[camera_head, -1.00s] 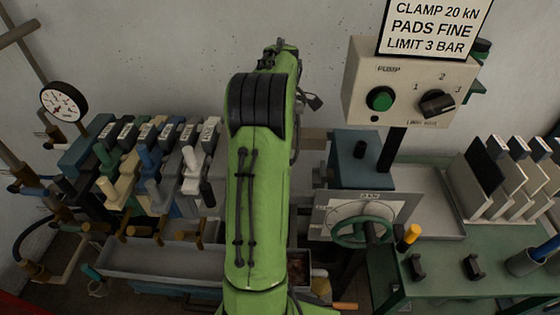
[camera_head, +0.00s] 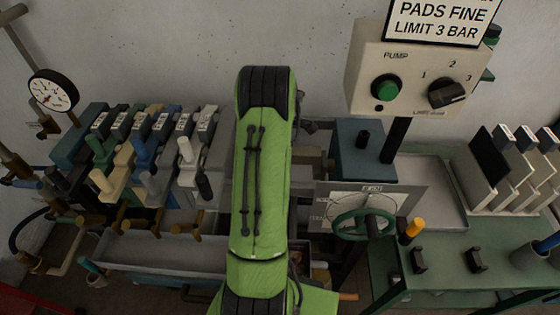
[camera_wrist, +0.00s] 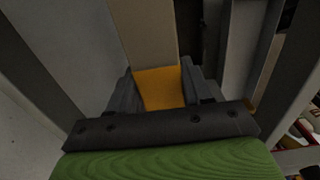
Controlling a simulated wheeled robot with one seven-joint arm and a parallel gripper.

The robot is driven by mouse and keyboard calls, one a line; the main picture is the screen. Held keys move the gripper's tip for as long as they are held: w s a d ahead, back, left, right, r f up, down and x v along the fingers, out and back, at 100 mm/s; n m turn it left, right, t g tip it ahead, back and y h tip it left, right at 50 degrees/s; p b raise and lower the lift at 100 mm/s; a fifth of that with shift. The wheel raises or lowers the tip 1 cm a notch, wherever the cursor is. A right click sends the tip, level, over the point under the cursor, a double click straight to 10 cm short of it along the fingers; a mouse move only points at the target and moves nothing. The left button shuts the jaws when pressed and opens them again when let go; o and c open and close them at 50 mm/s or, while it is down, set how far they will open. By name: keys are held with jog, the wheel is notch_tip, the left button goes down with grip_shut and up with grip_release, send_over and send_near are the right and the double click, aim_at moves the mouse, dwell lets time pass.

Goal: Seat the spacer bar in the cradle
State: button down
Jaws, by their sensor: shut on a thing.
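In the wrist view my gripper (camera_wrist: 158,90) is shut on a yellow-orange piece (camera_wrist: 160,88), which looks like part of the spacer bar. A beige length (camera_wrist: 147,32) continues beyond it; whether it is the same body I cannot tell. In the head view my green arm hides the gripper and the bar. Two small black notched brackets (camera_head: 419,260) and (camera_head: 476,261) stand empty on the green bench at the right; they look like the cradle.
A green handwheel (camera_head: 362,225) and a yellow-topped post (camera_head: 414,227) stand left of the brackets. A pump box (camera_head: 410,80) is above. Upright plates (camera_head: 490,170) stand at the right. A row of handled plates (camera_head: 150,150) is at the left, above a grey trough (camera_head: 180,250).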

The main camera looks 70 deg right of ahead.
jog(key=shift+f, duration=2.05)
jog(key=shift+f, duration=0.1)
jog(key=shift+c, duration=2.4)
grip_release()
jog(key=shift+a, duration=0.1)
notch_tip(320, 180, up, 12)
jog(key=shift+r, duration=0.1)
